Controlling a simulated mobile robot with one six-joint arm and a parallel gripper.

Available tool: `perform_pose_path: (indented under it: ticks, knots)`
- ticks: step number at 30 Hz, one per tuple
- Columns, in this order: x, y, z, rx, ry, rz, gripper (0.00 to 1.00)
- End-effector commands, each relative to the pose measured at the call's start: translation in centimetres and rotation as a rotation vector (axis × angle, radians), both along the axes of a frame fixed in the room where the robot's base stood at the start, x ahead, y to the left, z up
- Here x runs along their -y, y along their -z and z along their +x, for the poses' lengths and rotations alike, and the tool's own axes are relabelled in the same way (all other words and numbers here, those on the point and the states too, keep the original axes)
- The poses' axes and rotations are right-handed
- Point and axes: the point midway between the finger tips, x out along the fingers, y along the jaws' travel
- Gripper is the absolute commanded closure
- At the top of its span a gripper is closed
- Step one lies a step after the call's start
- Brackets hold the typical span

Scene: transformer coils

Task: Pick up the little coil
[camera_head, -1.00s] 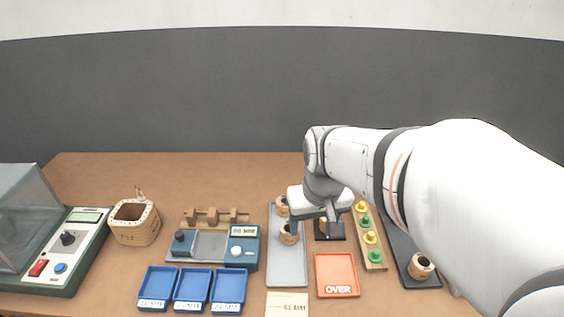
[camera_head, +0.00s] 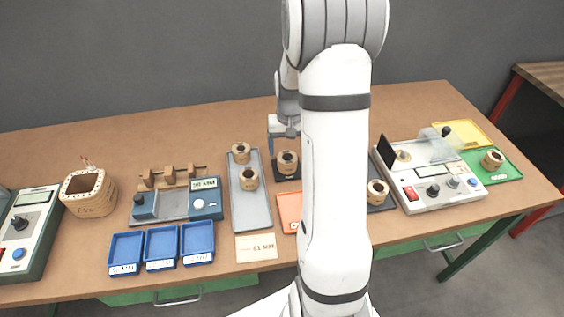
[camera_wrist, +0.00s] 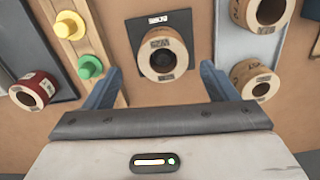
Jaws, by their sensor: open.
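Several small tan coils are in view, and I cannot tell from looks alone which one is meant. One coil (camera_head: 287,161) sits upright on a black square stand (camera_head: 281,173). In the wrist view this coil (camera_wrist: 146,68) lies ahead of my open gripper (camera_wrist: 160,82), between the lines of its two fingers, with nothing held. In the head view my gripper (camera_head: 284,138) is just behind and above that stand, partly hidden by my arm. Two coils (camera_head: 241,153) (camera_head: 249,184) stand on the grey tray (camera_head: 252,214). Another coil (camera_head: 376,194) is on the dark tray (camera_head: 386,204).
Blue trays (camera_head: 126,251), an orange tray (camera_head: 288,205) and a paper card (camera_head: 256,247) lie in front. A tester (camera_head: 435,194) and a green tray (camera_head: 507,169) with a coil (camera_head: 492,159) are right. Yellow and green pegs (camera_wrist: 70,27) are close to one finger.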

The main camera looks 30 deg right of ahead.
Motion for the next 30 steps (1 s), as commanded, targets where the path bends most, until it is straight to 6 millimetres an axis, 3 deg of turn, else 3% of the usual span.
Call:
perform_pose_path:
  ticks: [9,17,30]
  knots:
    - [-0.6,4.2,0.1,-0.003,-0.001,0.001,0.2]
    - [-0.5,4.6,0.1,0.0,0.0,0.0,0.2]
    - [-0.5,4.5,0.1,0.0,0.0,0.0,0.55]
